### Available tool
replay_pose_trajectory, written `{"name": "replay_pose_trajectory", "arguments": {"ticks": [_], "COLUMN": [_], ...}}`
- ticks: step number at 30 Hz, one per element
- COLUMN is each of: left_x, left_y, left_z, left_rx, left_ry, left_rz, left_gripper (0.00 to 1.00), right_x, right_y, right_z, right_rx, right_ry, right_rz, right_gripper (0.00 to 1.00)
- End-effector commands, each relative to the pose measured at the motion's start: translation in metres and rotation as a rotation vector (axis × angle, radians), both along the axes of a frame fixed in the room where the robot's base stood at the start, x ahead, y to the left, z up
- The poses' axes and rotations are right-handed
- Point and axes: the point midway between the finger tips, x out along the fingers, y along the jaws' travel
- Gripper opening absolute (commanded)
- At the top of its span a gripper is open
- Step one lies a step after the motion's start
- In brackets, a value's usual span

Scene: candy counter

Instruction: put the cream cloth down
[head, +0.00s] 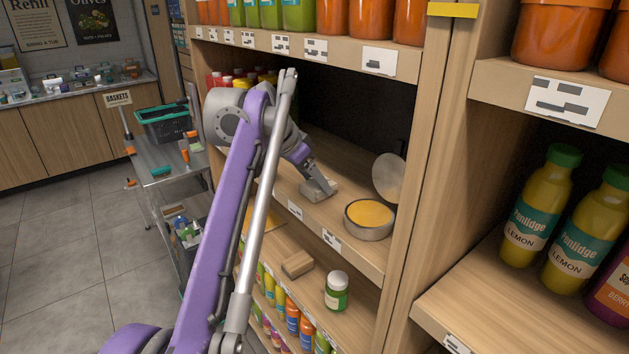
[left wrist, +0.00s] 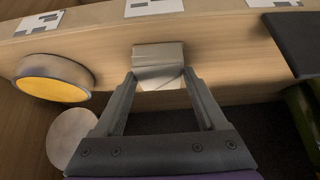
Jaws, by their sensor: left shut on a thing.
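The cream cloth (head: 321,192) is a small pale folded bundle at the front of the middle shelf (head: 350,252). My left gripper (head: 317,184) reaches down to it from the left and is shut on it. In the left wrist view the cloth (left wrist: 158,56) lies between the fingertips of the left gripper (left wrist: 161,76), with the fingers spread by its width. The cloth is at or just above the shelf board; I cannot tell whether it rests there. My right gripper is not in view.
A round tin (head: 369,224) with yellow contents stands right of the cloth, and a round grey lid (head: 389,177) leans behind it. The shelf below holds a wooden block (head: 297,264) and a green jar (head: 336,292). A shelf with orange jars (head: 343,18) is above.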

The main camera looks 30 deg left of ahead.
Motion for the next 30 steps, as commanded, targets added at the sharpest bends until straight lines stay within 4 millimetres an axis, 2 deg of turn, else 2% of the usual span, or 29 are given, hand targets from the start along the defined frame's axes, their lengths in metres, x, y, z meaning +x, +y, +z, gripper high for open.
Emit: {"name": "replay_pose_trajectory", "arguments": {"ticks": [5, 6, 9, 16, 20, 23, 30], "left_x": [0.000, 0.000, 0.000, 0.000, -0.003, -0.011, -0.037], "left_y": [0.000, 0.000, 0.000, 0.000, 0.002, 0.005, 0.016], "left_z": [-0.002, -0.002, -0.002, -0.001, 0.006, 0.020, 0.065], "left_rx": [0.000, 0.000, 0.000, 0.000, 0.000, 0.000, -0.001], "left_ry": [0.000, 0.000, 0.000, 0.000, 0.000, 0.001, -0.001], "left_rz": [0.000, 0.000, 0.000, 0.000, 0.000, 0.001, 0.002], "left_gripper": [0.29, 0.81, 0.99, 1.00, 1.00, 1.00, 1.00], "right_x": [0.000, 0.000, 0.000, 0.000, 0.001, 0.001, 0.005], "right_y": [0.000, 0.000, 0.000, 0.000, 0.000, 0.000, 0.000], "right_z": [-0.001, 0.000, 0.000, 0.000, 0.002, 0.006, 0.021], "right_rx": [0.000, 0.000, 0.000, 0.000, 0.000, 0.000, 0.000], "right_ry": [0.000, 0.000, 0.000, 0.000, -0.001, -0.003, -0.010], "right_rz": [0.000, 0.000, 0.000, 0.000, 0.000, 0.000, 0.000], "right_gripper": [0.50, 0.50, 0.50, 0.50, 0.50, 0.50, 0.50]}}
